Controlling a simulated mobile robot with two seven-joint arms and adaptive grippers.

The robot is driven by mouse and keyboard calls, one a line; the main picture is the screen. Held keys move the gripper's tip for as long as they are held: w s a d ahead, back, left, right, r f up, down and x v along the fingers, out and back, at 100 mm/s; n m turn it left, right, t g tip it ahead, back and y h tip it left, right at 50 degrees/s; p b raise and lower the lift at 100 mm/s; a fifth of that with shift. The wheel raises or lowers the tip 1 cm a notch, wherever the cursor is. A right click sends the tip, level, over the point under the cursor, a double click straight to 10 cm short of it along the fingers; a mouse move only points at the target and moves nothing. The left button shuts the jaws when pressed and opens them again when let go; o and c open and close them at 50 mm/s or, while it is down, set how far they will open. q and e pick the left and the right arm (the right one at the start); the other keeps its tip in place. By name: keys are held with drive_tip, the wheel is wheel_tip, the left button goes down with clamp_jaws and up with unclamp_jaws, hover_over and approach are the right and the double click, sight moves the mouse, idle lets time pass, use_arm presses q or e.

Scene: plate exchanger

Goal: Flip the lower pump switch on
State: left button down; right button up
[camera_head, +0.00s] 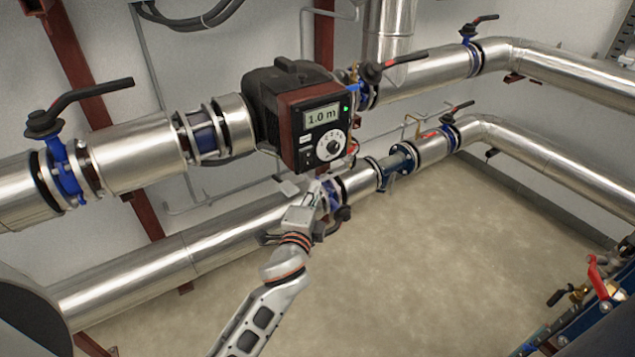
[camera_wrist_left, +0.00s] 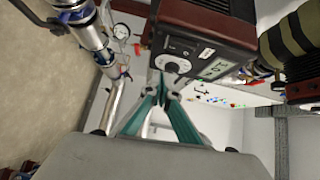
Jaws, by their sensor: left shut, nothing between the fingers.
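The small switch on the panel is too small to read. My left gripper (camera_head: 322,186) is below the pump's front, in front of the lower pipe (camera_head: 215,245). Its fingers (camera_wrist_left: 165,84) are shut and empty, near the dial in the wrist view. It hides part of the lower pipe. My right gripper is not in view.
Valves with black levers (camera_head: 85,98) stand on the upper pipe, left and right of the pump. A lower valve (camera_head: 450,125) is at the back right. Red-handled fittings (camera_head: 597,270) are at the right edge. The floor (camera_head: 420,260) is clear.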

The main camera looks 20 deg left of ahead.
use_arm(q)
drive_tip(key=s, duration=0.6)
drive_tip(key=shift+s+d+f+b, duration=0.2)
drive_tip(key=shift+s+f+b, duration=0.05)
drive_tip(key=shift+f+b, duration=0.05)
drive_tip(key=s+f+n+g+h, duration=0.5)
drive_tip(key=s+f+n, duration=0.7)
drive_tip(key=s+f, duration=1)
wheel_tip(320, 180, down, 3)
drive_tip(key=shift+s+d+f+g, duration=0.15)
drive_tip(key=shift+d+f+g, duration=0.1)
drive_tip(key=shift+g, duration=0.55)
idle(1.6)
